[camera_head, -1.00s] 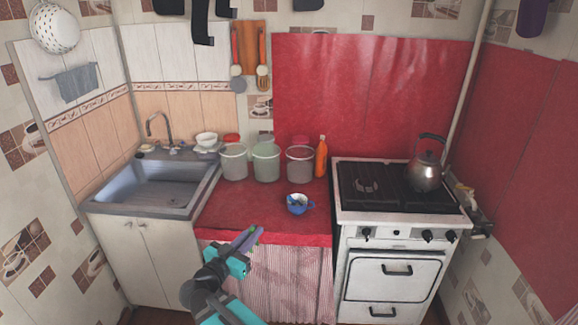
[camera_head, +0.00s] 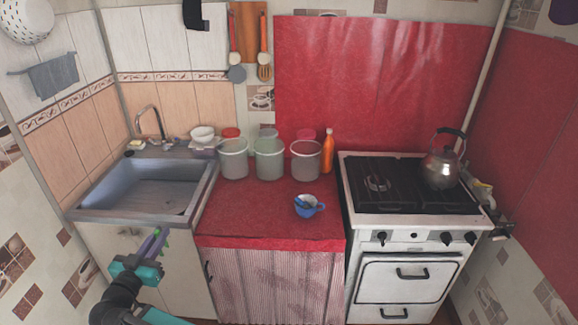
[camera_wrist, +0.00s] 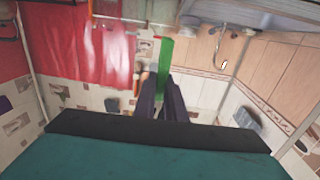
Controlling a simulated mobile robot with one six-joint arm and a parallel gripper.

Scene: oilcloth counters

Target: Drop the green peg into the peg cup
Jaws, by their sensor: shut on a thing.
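The green peg (camera_wrist: 164,66) is held between the dark purple fingers of my gripper (camera_wrist: 161,92) in the wrist view and sticks out past their tips. In the head view my gripper (camera_head: 156,242) is at the lower left, in front of the sink cabinet, well to the left of the cup; the peg hardly shows there. The cup is not in the wrist view.
Three pale buckets (camera_head: 270,160) stand at the back of the counter, with an orange bottle (camera_head: 328,152) at their right. The sink (camera_head: 145,187) is on the left, the stove (camera_head: 408,205) with a kettle (camera_head: 441,165) on the right. The counter around the cup is clear.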

